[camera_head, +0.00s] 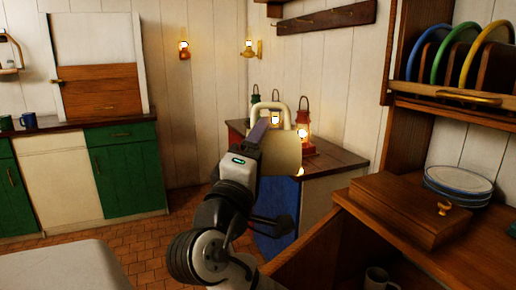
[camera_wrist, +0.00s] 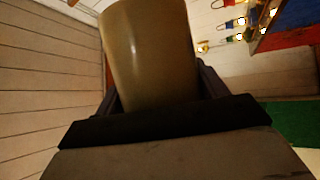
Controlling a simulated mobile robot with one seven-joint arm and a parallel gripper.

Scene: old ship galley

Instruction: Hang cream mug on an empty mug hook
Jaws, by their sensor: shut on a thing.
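The cream mug (camera_head: 283,154) is in my gripper (camera_head: 260,133), held up in front of the corner counter in the head view. Its pale looped handle arches above the gripper. In the wrist view the mug (camera_wrist: 150,55) fills the upper middle, between the dark fingers, and my gripper is shut on it. The fingers' contact with the mug is partly hidden. A dark wooden rail (camera_head: 326,17) is on the back wall, above and to the right of the mug and apart from it. Its hooks are too small to make out clearly.
Lit lanterns (camera_head: 304,118) stand on the corner counter (camera_head: 343,161) behind the mug. At right are a plate rack (camera_head: 490,94), a wooden box (camera_head: 408,211), stacked plates (camera_head: 459,181) and a pale mug (camera_head: 378,279) low down. A blue mug (camera_head: 28,121) stands on the left counter.

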